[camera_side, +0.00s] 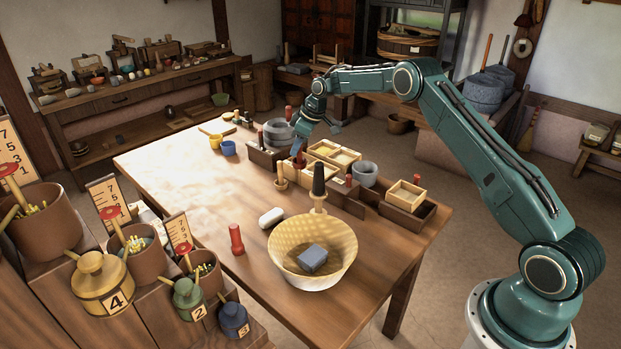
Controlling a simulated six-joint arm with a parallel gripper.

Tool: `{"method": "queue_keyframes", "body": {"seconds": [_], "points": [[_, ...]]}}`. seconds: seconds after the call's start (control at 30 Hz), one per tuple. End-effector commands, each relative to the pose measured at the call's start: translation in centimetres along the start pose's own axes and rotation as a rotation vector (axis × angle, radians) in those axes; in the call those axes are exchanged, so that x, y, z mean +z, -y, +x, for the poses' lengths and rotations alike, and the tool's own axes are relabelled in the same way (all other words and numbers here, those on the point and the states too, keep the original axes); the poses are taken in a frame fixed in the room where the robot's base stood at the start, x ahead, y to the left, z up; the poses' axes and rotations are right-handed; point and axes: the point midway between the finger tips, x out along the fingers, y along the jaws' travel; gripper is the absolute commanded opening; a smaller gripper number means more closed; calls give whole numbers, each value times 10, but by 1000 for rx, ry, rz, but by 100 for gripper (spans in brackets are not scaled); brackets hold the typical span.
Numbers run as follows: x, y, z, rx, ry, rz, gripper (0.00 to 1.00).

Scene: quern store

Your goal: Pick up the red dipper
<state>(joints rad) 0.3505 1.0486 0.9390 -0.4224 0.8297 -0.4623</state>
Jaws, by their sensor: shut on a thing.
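My gripper (298,150) is at the far end of my teal arm, pointing down over the row of wooden boxes on the table. It is shut on a small red piece (300,160), which looks like the red dipper. Its lower part is hidden among the boxes and the jaws. I cannot tell whether it is clear of the box below.
Wooden boxes (345,157) and a grey stone bowl (365,173) stand close by. A red peg (236,240), a white lump (271,217) and a large basket (340,264) with a grey block are nearer. The left tabletop (185,185) is mostly clear.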

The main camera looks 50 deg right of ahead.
Motion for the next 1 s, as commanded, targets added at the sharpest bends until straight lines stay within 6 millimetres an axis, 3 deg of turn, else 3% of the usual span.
{"method": "queue_keyframes", "body": {"seconds": [0.2,0.4,1.0], "points": [[-17,-1,-40,2,-3,-1,0],[-26,-1,-62,1,-2,-1,0],[-30,0,-71,0,0,0,0]]}}
